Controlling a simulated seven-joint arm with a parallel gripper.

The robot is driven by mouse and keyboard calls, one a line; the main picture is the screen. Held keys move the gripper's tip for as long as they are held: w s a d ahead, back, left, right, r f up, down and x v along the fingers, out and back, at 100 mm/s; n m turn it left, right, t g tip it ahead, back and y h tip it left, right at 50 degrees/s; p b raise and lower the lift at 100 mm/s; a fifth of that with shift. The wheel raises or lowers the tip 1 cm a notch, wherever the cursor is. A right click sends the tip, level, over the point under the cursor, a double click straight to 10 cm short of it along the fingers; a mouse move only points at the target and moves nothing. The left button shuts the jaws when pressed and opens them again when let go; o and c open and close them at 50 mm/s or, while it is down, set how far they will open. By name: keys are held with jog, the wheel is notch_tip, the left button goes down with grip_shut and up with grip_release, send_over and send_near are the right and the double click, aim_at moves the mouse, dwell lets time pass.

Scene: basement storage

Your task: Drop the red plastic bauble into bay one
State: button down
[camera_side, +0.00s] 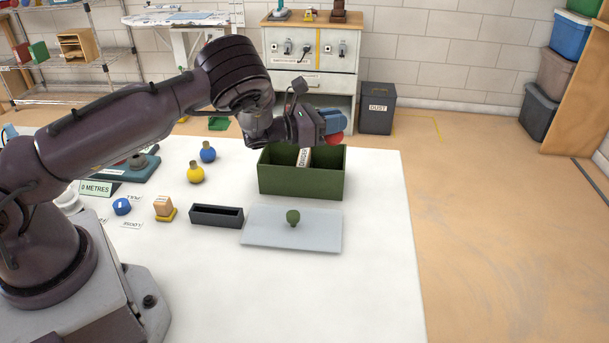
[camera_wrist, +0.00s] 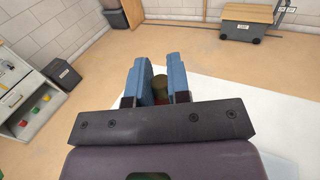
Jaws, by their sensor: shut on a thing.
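My gripper (camera_side: 332,124) has blue fingers and is shut on the red bauble (camera_side: 335,139). It holds the bauble up at the back right corner of the green box (camera_side: 300,182), seen in the side view. In the wrist view a brownish cap shows between the fingers (camera_wrist: 159,75), with a little of the red bauble (camera_wrist: 158,100) below it. The box is open on top, and a pale labelled divider (camera_side: 303,158) splits it into a left and a right bay. I cannot read which bay is one, and the box floors are hidden.
A grey lid with a green knob (camera_side: 293,217) lies in front of the box. A black tray (camera_side: 216,216), a yellow bauble (camera_side: 195,174) and a blue bauble (camera_side: 208,152) are to the left. The white table (camera_side: 375,230) is clear at right.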

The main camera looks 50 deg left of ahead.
jog(key=shift+f, duration=0.35)
jog(key=c, duration=1)
grip_release()
jog(key=shift+s, duration=0.1)
jog(key=v, duration=1.3)
jog(key=shift+r, duration=0.1)
